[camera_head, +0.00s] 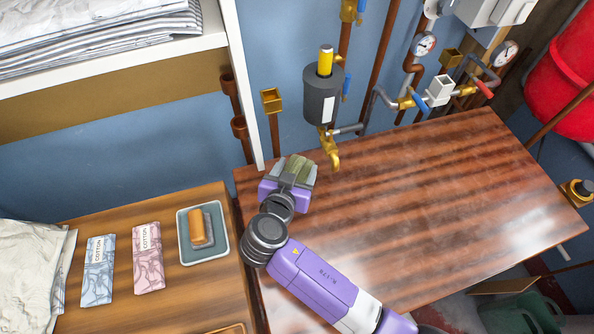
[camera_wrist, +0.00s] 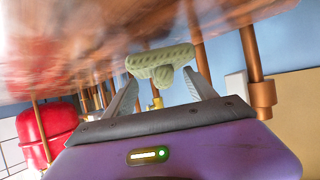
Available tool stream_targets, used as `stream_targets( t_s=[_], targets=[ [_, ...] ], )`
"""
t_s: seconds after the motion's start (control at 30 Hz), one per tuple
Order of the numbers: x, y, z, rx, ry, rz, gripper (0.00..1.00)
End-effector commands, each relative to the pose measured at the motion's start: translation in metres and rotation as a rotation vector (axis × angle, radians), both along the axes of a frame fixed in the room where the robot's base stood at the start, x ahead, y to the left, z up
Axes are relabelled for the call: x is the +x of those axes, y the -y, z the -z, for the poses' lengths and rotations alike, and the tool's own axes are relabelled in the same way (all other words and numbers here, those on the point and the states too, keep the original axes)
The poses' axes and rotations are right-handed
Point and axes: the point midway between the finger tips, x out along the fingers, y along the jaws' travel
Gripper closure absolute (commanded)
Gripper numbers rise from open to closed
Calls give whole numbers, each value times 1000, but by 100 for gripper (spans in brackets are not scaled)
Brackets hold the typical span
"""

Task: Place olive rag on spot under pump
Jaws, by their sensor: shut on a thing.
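The olive rag (camera_head: 299,168) is held at the tip of my gripper (camera_head: 291,179), over the back left of the reddish wooden tabletop (camera_head: 420,190). In the wrist view the pale green ribbed rag (camera_wrist: 161,62) sits between the two fingers of my gripper (camera_wrist: 160,82), which are shut on it. The wooden surface is close to the rag there; I cannot tell if they touch. The pump (camera_head: 323,95), a dark grey cylinder with a yellow top, hangs on the wall. Its brass spout (camera_head: 332,150) points down just right of the rag. I see no marked spot beneath it.
On the lower left wooden surface are a grey-blue tray (camera_head: 224,253) with an orange-topped block, a pink cotton packet (camera_head: 148,258) and a blue one (camera_head: 98,270). A shelf post (camera_head: 243,80) stands behind my gripper. The tabletop's middle and right are clear.

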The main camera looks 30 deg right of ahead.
Motion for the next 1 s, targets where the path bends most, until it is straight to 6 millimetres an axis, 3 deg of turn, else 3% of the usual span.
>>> stream_targets(
  t_s=[0.1, 0.4, 0.43, 0.53, 1.0],
  targets=[
    [0, 0, 17, -2, -2, 0, 74],
    [3, 3, 22, 1, 2, -1, 74],
    [3, 3, 22, 0, 1, -1, 31],
    [3, 3, 22, 0, 1, -1, 12],
    [-5, -5, 17, -1, 1, -2, 11]
  ],
)
